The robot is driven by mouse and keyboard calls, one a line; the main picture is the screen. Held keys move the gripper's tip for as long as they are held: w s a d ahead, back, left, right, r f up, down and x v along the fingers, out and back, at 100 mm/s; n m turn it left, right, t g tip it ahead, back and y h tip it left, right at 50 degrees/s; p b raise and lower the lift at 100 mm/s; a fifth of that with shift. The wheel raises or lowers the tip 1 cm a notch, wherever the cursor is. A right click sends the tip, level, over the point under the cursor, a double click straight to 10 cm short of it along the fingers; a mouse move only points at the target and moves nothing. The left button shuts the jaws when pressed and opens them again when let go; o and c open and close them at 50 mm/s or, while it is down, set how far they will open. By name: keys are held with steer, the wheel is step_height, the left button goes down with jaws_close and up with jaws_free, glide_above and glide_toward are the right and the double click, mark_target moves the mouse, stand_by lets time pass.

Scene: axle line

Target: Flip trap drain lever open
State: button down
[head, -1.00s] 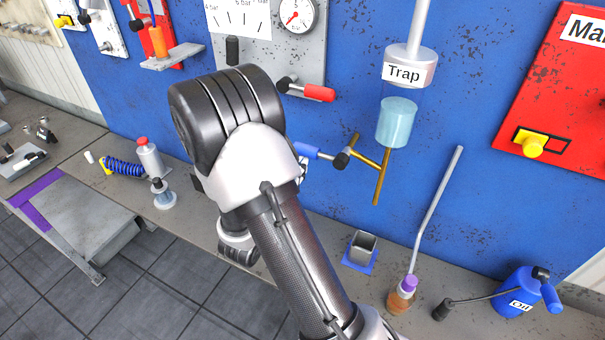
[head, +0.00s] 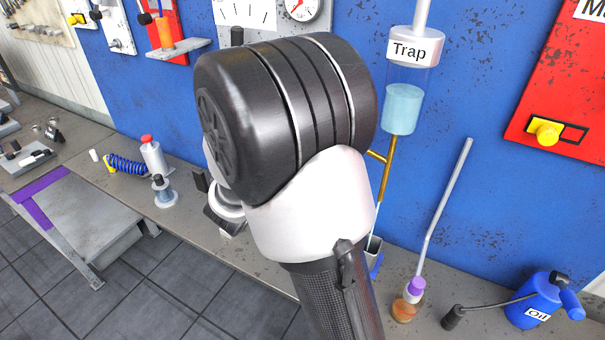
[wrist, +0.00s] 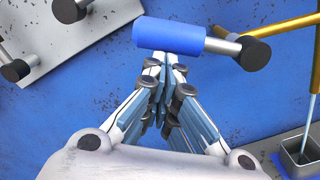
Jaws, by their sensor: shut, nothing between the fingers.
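The trap (head: 404,105) is a clear cylinder on the blue wall with pale blue liquid inside. A brass drain pipe (head: 388,165) runs down from it. In the wrist view the drain lever has a blue handle (wrist: 168,35) pointing left from a black-ended pivot (wrist: 253,53) by the brass pipe (wrist: 290,22). My gripper (wrist: 166,60) is shut and empty, its tips right at the handle's lower edge; I cannot tell whether they touch. A thin pale stream (wrist: 308,115) runs from the pipe into a small grey cup (wrist: 300,150). My arm hides the lever in the head view.
An oil can (head: 535,298) and a bottle with a purple collar (head: 408,300) and long tube stand on the bench at right. A red panel with a yellow knob (head: 546,131) is on the wall. A grey plate with black knobs (wrist: 35,40) is at left in the wrist view.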

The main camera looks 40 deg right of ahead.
steer(key=shift+s+d+r+m+b, duration=0.1)
steer(key=shift+s+r+m+b, duration=0.1)
steer(key=shift+r+m+b, duration=0.45)
steer(key=shift+s+d+r+m+b, duration=0.1)
steer(key=shift+s+r+m+b, duration=0.1)
steer(key=shift+r+m+b, duration=0.45)
steer(key=shift+f, duration=0.15)
step_height(320, 180, down, 4)
steer(key=w+a+r+b, duration=0.1)
steer(key=w+a+b, duration=0.1)
steer(key=w+b, duration=0.15)
steer(key=s+v, duration=0.1)
steer(key=v, duration=0.9)
steer(key=shift+r+p, duration=0.25)
steer(key=shift+p, duration=0.1)
steer(key=shift+s, duration=0.1)
